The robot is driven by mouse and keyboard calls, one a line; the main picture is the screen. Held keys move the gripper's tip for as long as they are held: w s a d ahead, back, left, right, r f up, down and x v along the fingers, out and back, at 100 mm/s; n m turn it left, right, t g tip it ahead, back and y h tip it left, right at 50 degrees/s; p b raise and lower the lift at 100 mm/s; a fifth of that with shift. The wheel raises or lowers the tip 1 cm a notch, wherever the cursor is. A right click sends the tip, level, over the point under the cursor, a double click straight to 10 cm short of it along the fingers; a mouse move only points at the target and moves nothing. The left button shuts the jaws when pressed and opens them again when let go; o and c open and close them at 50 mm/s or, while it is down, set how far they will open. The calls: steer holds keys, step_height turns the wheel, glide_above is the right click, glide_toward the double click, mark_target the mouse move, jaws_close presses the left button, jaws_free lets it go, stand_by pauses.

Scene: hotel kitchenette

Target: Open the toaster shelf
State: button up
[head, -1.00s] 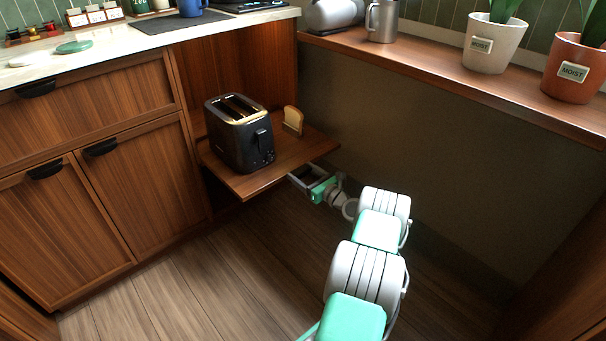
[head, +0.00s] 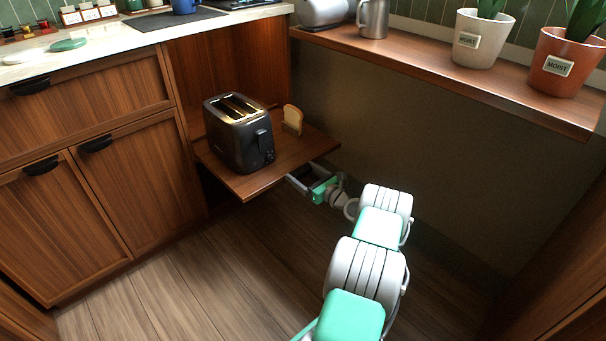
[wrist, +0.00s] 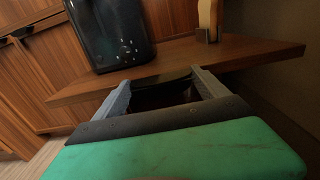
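The toaster shelf (head: 222,178) is a brown wooden board extending from the recess beside the cabinet. A dark toaster (head: 238,135) stands on it; its lower part shows in the wrist view (wrist: 110,35). My gripper (head: 300,180) is at the shelf's right front edge, partly hidden beneath it in the head view. In the wrist view, my gripper's two grey fingers (wrist: 160,88) are spread apart, reaching under the shelf edge (wrist: 230,55). A dark curved handle-like part (wrist: 162,80) lies between the fingertips. I cannot tell whether they touch it.
A toast-shaped item (head: 292,119) stands on the shelf beside the toaster. A cabinet (head: 130,185) is at left. A wooden ledge (head: 420,70) with a metal mug (head: 374,20) and potted plants (head: 565,62) runs along the right. The floor (head: 190,285) in front is clear.

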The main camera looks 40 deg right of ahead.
steer(key=s+p, duration=0.2)
steer(key=s, duration=0.5)
steer(key=shift+s+d+p, duration=0.15)
steer(key=shift+s+p, duration=0.2)
steer(key=shift+s, duration=0.05)
